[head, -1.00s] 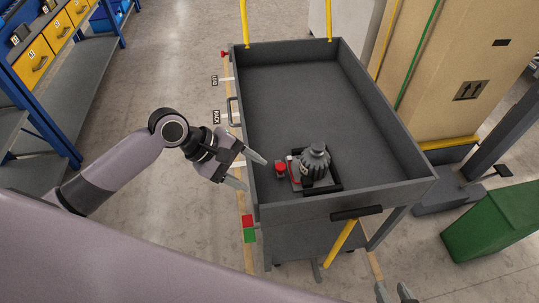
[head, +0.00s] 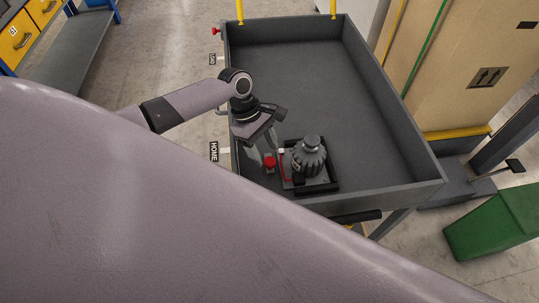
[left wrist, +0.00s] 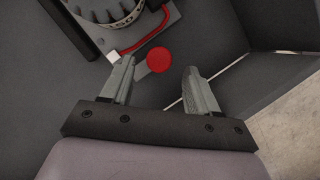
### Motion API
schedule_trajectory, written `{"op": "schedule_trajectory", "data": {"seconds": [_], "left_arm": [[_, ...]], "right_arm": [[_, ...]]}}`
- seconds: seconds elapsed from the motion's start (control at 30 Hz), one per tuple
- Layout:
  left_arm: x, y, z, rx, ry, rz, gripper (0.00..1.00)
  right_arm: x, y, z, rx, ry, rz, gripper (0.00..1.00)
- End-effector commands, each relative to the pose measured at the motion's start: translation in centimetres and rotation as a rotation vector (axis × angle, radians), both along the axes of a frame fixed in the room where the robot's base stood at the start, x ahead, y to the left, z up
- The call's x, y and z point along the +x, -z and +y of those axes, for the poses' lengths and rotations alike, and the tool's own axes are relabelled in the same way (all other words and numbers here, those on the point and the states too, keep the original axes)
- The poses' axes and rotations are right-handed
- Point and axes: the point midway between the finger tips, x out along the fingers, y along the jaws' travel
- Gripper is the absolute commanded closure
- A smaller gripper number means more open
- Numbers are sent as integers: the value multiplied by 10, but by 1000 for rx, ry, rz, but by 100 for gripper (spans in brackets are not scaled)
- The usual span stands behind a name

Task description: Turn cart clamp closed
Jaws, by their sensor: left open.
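The grey cart (head: 300,80) has a deep open tray. Near its front left corner, a dark ribbed part (head: 309,156) sits on a small base with black rails. Beside it is the clamp, with a round red knob (head: 269,162) and a thin red strip on the base. My left gripper (head: 263,150) points down just inside the tray's left wall, close to the knob. In the left wrist view, the red knob (left wrist: 160,60) shows between and just beyond the open fingertips (left wrist: 157,70). I cannot tell whether either finger touches it. My right gripper is out of view.
The tray wall (head: 330,202) runs close to my left gripper. The rest of the tray floor is bare. A tall cardboard box (head: 455,70) and a green bin (head: 495,222) stand to the right. A large arm link of mine covers the lower left.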

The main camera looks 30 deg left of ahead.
Motion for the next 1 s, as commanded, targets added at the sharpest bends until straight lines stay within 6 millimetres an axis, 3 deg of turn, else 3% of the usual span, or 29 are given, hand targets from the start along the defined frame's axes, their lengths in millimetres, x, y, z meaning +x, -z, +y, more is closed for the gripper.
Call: {"op": "schedule_trajectory", "data": {"seconds": [0.2, 0.53, 0.7, 1.0], "left_arm": [[-1, 24, -10, 0, 0, 0, 40], [-2, 27, -11, 0, 1, -1, 40], [-2, 27, -11, 0, 1, -1, 95], [-2, 25, -12, -2, 21, 1, 95]], "right_arm": [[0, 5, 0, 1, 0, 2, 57], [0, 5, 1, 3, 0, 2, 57], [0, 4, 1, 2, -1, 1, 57], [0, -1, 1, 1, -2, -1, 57]]}}
